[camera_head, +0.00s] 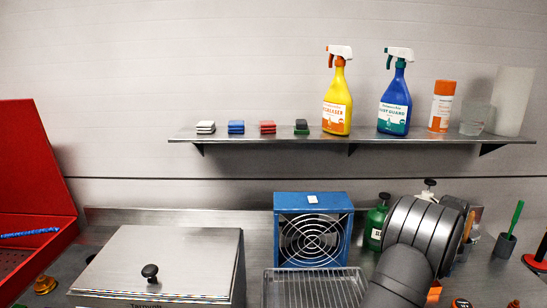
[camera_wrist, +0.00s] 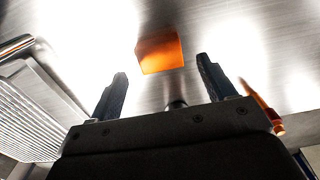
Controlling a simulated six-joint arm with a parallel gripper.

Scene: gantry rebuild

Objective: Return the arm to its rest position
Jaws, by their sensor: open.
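My arm shows as a dark grey, rounded shape at the lower right of the head view, over the steel worktop (camera_head: 255,262). My gripper's end cannot be made out there. In the wrist view my gripper (camera_wrist: 162,66) has its two dark fingers spread wide apart, with nothing between them. An orange block (camera_wrist: 160,50) lies on the shiny metal surface beyond the fingertips, apart from them. The rest position itself is not marked in either view.
A blue fan unit (camera_head: 312,205) and a wire rack (camera_head: 315,290) stand left of my arm. A green bottle (camera_head: 377,222) is close behind it. A lidded steel box (camera_head: 165,260) and red case (camera_head: 30,160) are farther left. A shelf (camera_head: 260,137) holds spray bottles above.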

